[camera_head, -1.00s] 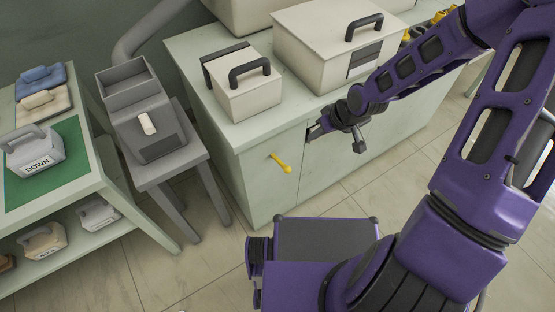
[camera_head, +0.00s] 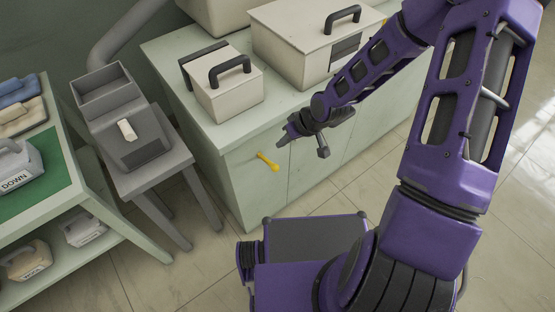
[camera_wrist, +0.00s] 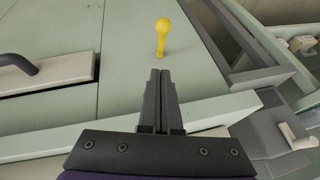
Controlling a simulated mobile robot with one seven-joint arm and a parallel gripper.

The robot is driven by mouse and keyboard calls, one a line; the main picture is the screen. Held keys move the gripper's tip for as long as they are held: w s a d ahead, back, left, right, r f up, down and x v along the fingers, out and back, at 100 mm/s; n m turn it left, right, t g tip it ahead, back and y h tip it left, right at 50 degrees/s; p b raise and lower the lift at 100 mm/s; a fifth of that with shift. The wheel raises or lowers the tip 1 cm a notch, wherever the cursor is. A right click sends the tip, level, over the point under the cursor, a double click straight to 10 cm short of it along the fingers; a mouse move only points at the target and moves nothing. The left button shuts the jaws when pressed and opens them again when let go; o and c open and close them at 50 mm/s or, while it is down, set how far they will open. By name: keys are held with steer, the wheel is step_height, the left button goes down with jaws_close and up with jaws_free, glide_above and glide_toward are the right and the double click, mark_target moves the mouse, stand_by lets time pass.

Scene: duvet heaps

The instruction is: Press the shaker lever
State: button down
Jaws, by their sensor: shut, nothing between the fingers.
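A yellow lever (camera_head: 268,161) with a round knob sticks out from the front of the pale green cabinet. It also shows in the wrist view (camera_wrist: 162,38), just beyond my fingertips. A grey machine (camera_head: 139,146) on a stool carries a small white lever (camera_head: 127,130) on its sloped face; the white lever also shows at the right of the wrist view (camera_wrist: 287,134). I cannot tell from the frames which one is the shaker lever. My gripper (camera_head: 283,142) is shut and empty. It is in front of the cabinet, close to the yellow lever with a small gap.
Beige boxes with dark handles, one small (camera_head: 230,97) and one large (camera_head: 300,60), stand on the cabinet top (camera_head: 205,130). At left, a shelf table (camera_head: 75,180) holds a weight marked DOWN (camera_head: 20,172) on a green mat. Open floor lies between the cabinet and my base.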

mark_target(272, 162)
steer(key=shift+s+a+f+b, duration=0.1)
steer(key=shift+a+f+b, duration=0.2)
steer(key=shift+f, duration=0.9)
steer(key=shift+s+a+f+b, duration=0.1)
steer(key=shift+a+f+b, duration=0.15)
steer(key=shift+f, duration=1)
steer(key=shift+s+a+f+b, duration=0.1)
steer(key=shift+a+f+b, duration=0.2)
steer(key=shift+f, duration=0.9)
steer(key=shift+d+f, duration=0.1)
steer(key=shift+d, duration=0.05)
